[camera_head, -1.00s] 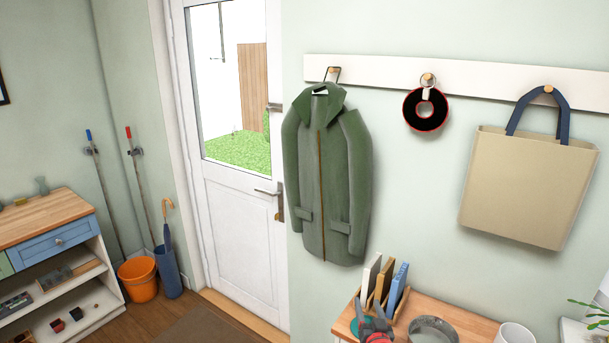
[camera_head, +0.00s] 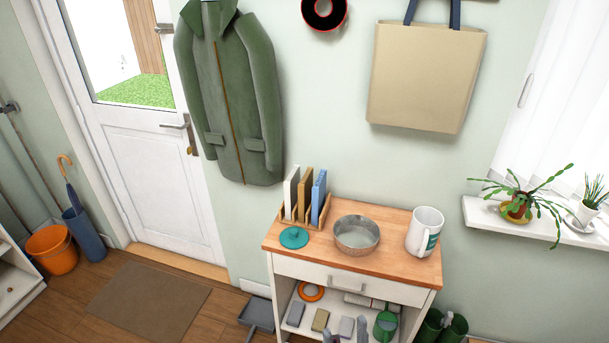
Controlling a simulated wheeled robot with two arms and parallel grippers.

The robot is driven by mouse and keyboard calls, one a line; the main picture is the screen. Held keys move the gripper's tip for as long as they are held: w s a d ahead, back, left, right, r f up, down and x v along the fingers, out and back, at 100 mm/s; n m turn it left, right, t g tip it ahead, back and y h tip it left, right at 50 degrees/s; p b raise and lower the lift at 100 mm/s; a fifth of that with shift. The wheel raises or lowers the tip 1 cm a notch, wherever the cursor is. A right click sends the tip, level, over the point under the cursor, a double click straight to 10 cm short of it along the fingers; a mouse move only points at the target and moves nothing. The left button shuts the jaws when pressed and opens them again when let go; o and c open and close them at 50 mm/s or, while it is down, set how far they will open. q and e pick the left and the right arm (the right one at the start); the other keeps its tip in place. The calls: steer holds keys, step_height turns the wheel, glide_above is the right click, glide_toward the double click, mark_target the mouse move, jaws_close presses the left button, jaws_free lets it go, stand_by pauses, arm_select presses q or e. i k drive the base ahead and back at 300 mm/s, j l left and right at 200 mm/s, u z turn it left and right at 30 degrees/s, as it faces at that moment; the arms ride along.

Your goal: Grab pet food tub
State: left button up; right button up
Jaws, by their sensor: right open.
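A white tub-like container (camera_head: 424,232) with a side handle and a green patch stands upright on the right of the wooden cabinet top (camera_head: 290,247). It is the likeliest pet food tub, but I cannot read its label. A round grey metal bowl (camera_head: 357,235) stands to its left. My right gripper (camera_head: 345,335) shows only as two grey fingertips at the bottom edge, in front of the cabinet's lower shelf. The fingertips are apart, with nothing seen between them, and are well below and left of the container. My left gripper is not in view.
A teal disc (camera_head: 294,237) and a rack with upright slabs (camera_head: 306,197) occupy the cabinet top's left. The open shelf below holds an orange ring (camera_head: 311,291), small blocks and a green can (camera_head: 385,323). Green boots (camera_head: 442,328) stand at right. A plant sill (camera_head: 535,226) juts out.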

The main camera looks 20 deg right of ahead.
mark_target(426, 223)
steer(key=z, duration=1.35)
